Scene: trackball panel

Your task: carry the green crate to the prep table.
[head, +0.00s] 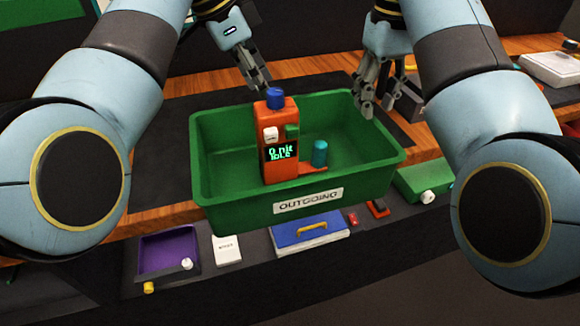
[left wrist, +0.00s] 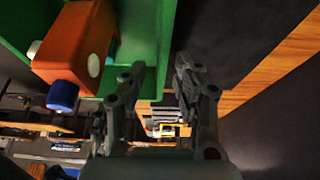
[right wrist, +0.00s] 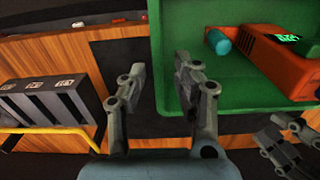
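The green crate (head: 225,187), labelled OUTGOING, stands upright across the near edge of a wood-topped surface. An orange device (head: 278,135) with a blue cap and a teal cylinder (head: 320,153) are inside it. My left gripper (head: 262,84) is at the crate's far rim, behind the orange device; in the left wrist view its fingers (left wrist: 158,68) are parted, with the green rim showing between them. My right gripper (head: 366,98) is near the far right rim; its fingers (right wrist: 160,68) are also parted around the line of the rim. I cannot tell whether either touches. No surface is identifiable as the prep table.
A green block (head: 423,182) sits to the right. A dark mat (head: 160,150) left of the crate is clear.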

